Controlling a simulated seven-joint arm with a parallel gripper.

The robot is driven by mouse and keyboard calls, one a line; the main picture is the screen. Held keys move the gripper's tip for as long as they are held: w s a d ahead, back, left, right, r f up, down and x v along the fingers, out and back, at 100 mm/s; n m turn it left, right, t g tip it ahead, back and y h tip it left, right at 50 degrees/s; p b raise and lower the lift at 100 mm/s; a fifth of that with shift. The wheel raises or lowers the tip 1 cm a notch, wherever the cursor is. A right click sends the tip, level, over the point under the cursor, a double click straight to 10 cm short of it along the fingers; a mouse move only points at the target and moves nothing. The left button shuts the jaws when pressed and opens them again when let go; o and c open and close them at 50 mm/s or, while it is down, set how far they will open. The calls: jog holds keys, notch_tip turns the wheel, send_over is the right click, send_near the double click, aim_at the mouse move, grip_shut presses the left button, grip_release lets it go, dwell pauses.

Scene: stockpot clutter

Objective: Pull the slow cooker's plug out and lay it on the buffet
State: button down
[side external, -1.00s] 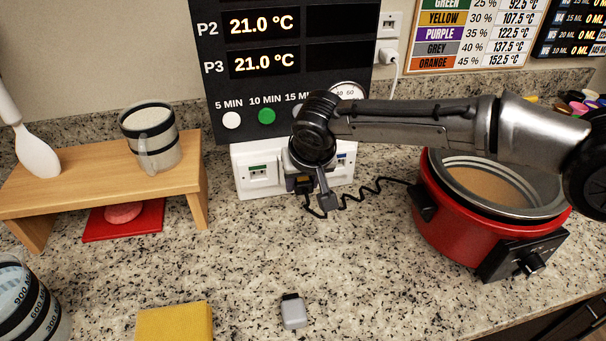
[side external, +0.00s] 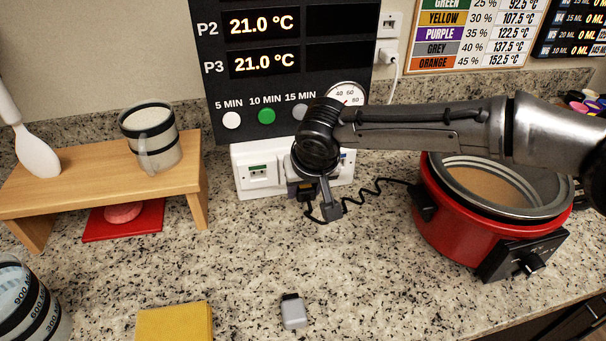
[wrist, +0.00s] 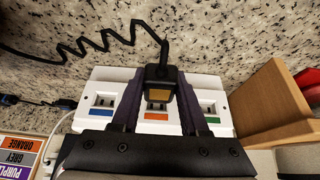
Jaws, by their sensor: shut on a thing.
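My gripper (side external: 312,194) is shut on the slow cooker's black plug (wrist: 160,74), which sits between the two dark fingers in the wrist view. The plug is in front of the middle of the white outlet strip (wrist: 118,76), above an orange mark. Slots show just below the plug, so it looks clear of them, though its prongs are hard to make out. The black coiled cord (side external: 365,190) runs from the plug to the red slow cooker (side external: 455,232) at the right. The speckled granite buffet top (side external: 230,270) lies below.
A wooden riser (side external: 85,185) with a mug (side external: 152,150) stands left. A red board (side external: 120,222) is under it. A yellow sponge (side external: 175,323) and a small grey object (side external: 293,312) lie in front. The middle of the counter is clear.

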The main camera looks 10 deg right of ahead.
jog(key=shift+s, duration=0.25)
dwell(0.3)
jog(key=shift+s, duration=1.95)
jog(key=shift+a+f, duration=0.1)
jog(key=shift+a, duration=0.1)
jog(key=s, duration=0.1)
jog(key=s+d+f+n, duration=0.1)
jog(key=s, duration=0.1)
jog(key=s+d+f+n, duration=0.1)
jog(key=shift+s+d+f+y, duration=0.15)
jog(key=shift+s+d+y, duration=0.1)
jog(key=shift+y, duration=0.15)
jog(key=n+y, duration=0.1)
jog(key=n, duration=0.2)
send_over(372, 291)
jog(key=s, duration=0.1)
jog(key=shift+s+d+r+g, duration=0.15)
jog(key=shift+d+r+g, duration=0.15)
jog(key=shift+d+r, duration=0.1)
jog(key=shift+s+r, duration=0.2)
jog(key=shift+r, duration=0.25)
jog(key=shift+f, duration=2)
